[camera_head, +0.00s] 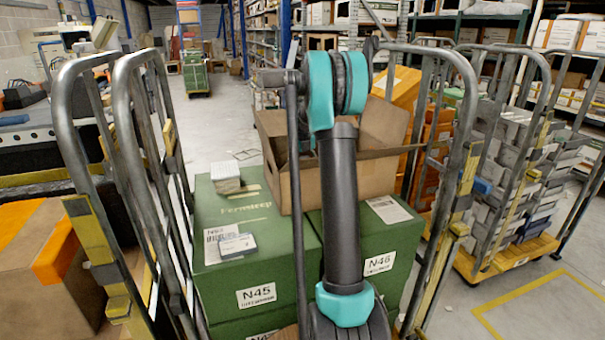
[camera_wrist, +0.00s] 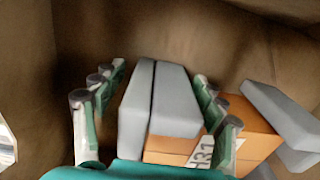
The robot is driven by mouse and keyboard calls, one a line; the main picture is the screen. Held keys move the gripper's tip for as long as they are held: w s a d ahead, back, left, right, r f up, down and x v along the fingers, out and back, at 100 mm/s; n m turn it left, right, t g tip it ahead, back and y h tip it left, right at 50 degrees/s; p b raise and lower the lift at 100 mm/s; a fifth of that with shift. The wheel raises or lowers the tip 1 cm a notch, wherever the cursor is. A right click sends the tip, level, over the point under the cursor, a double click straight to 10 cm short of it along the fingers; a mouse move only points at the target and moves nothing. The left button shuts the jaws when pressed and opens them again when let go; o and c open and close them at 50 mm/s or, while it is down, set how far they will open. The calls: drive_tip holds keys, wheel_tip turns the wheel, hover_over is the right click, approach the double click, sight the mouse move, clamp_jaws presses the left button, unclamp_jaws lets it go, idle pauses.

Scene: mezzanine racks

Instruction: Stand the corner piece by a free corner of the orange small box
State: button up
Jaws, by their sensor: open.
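In the wrist view, my gripper (camera_wrist: 160,78) is open inside the cardboard box, one finger on each side of a pale grey corner piece (camera_wrist: 176,103). A dark seam runs along this piece; I cannot tell if it is one folded piece or two. The orange small box (camera_wrist: 258,121), with a white number label, lies right beside and partly behind the piece and my right finger. Another pale grey piece (camera_wrist: 283,112) is at the orange box's right side. In the head view my gripper is hidden by my arm and the carton.
The open cardboard box (camera_head: 380,168) stands on green boxes (camera_head: 255,270) between metal cage rails (camera_head: 130,120). A small white stack (camera_head: 226,177) and a grey packet (camera_head: 238,246) lie on the green top. An orange carton (camera_head: 398,88) stands behind; another loaded trolley (camera_head: 520,245) is at right.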

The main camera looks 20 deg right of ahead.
wheel_tip(320, 180, up, 12)
idle(0.6)
